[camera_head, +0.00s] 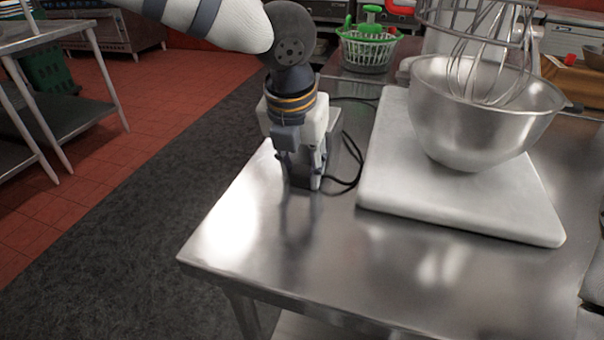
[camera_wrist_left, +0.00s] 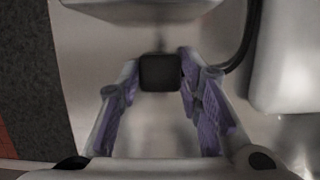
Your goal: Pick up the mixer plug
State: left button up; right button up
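The mixer plug (camera_wrist_left: 160,72) is a small dark block, seen in the left wrist view between the tips of my left gripper (camera_wrist_left: 160,76). The fingers stand a little apart on either side of it, very close to its sides. Whether they press on it I cannot tell. In the head view my left gripper (camera_head: 304,180) points down at the steel table, left of the white board, with its tips low near the surface. The plug itself is hidden by the fingers there. My right gripper is not in view.
A black cord (camera_head: 353,165) loops beside the gripper. A white board (camera_head: 440,205) bearing a steel mixing bowl (camera_head: 470,125) and whisk stands close on the right. A green-and-white basket (camera_head: 367,52) is behind. The front of the steel table (camera_head: 330,265) is clear.

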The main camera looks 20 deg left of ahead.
pick_arm(q)
grip_shut()
jog(key=shift+w+r, duration=0.1)
jog(key=shift+r, duration=0.4)
jog(key=s+d+r, duration=0.7)
jog(key=d+r, duration=0.5)
jog(key=shift+s, duration=0.3)
jog(key=shift+o, duration=1.3)
grip_release()
jog(key=shift+a+f, duration=0.1)
jog(key=shift+f, duration=1.15)
